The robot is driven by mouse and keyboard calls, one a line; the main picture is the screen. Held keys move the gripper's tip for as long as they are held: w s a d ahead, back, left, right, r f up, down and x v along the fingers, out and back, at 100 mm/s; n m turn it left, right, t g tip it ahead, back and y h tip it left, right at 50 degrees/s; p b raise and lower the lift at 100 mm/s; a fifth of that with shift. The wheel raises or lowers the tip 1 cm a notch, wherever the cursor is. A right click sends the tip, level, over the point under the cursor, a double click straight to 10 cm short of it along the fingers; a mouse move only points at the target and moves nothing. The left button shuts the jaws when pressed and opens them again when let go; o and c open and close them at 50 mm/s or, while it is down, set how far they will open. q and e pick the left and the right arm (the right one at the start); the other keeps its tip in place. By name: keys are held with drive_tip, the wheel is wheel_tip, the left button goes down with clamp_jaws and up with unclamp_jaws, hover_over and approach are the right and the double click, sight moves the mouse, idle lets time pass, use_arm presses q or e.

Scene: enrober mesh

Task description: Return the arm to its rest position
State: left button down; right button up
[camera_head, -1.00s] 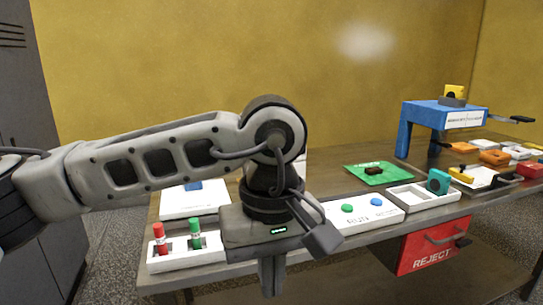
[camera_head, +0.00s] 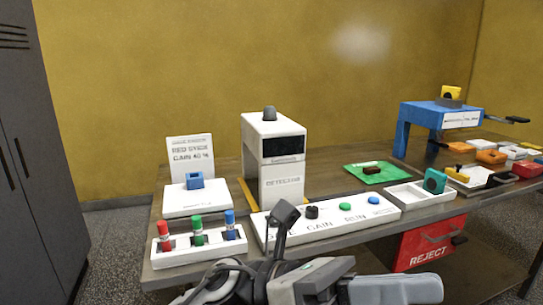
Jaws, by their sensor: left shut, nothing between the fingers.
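My left gripper (camera_head: 432,289) is low in the head view, at the bottom edge right of centre. Its pale fingers point right and are shut with nothing between them. Its dark wrist part (camera_head: 285,216) sticks up in front of the white control panel (camera_head: 385,212) and hides part of its lettering. The rest of my left arm is mostly cut off by the bottom edge. The gripper appears in front of the table, apart from the objects on it. My right gripper is not in view.
A white rack (camera_head: 190,257) holds red, green and blue sticks at the table's front left. A white detector (camera_head: 275,165) stands behind the panel. A white tray (camera_head: 410,196) and green mat (camera_head: 379,176) lie to the right. A red reject box (camera_head: 425,243) hangs below the table edge.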

use_arm(q)
drive_tip(key=w+a+f+m+t+y, duration=0.2)
drive_tip(key=w+a+f+m+t, duration=0.2)
drive_tip(key=m+t, duration=0.65)
drive_tip(key=w+a+f+m+t+y, duration=0.4)
drive_tip(key=m+t, duration=0.4)
drive_tip(key=m, duration=0.6)
drive_tip(key=w+a+f+m+t+y, duration=0.1)
drive_tip(key=w+a+f+m+t, duration=0.35)
drive_tip(key=m+t, duration=0.6)
drive_tip(key=s+a+f+n+g+y, duration=0.3)
drive_tip(key=a+f+n, duration=0.1)
drive_tip(key=f, duration=0.4)
drive_tip(key=s+a+f+n+g+y, duration=0.3)
drive_tip(key=s+a+f+n, duration=0.1)
drive_tip(key=f, duration=0.4)
drive_tip(key=s+a+f+n+g+y, duration=0.3)
drive_tip(key=f+n, duration=0.3)
drive_tip(key=f, duration=0.2)
drive_tip(key=shift+s+a+f+y+p, duration=0.4)
drive_tip(key=shift+s+a+y, duration=0.2)
drive_tip(key=shift+s+a, duration=0.15)
